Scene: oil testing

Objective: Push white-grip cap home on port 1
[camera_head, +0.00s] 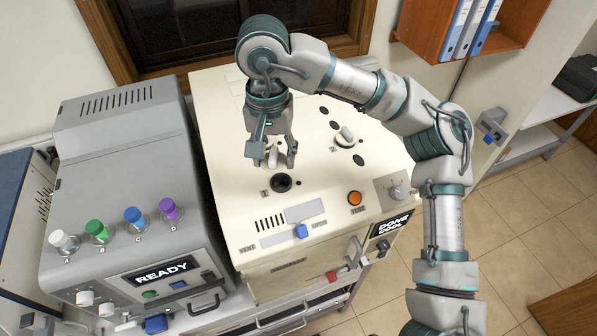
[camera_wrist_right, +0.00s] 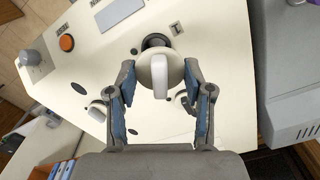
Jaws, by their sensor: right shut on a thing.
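In the head view my right gripper (camera_head: 274,160) points down over the front of the cream machine. It is shut on the white-grip cap (camera_head: 273,156). In the right wrist view the cap's white grip (camera_wrist_right: 159,76) sits between the two fingertips (camera_wrist_right: 160,66). Port 1 (camera_head: 281,184) is a dark round opening, just in front of and below the held cap in the head view. Its dark ring (camera_wrist_right: 155,41) shows beyond the cap in the wrist view, partly covered. The cap appears apart from the port. My left gripper is not in view.
Another white-grip cap (camera_head: 346,134) sits on a port behind and right. An orange button (camera_head: 354,198) and a grey knob (camera_head: 397,192) are on the front right of the top. A grey machine with coloured knobs (camera_head: 133,215) stands close on the left.

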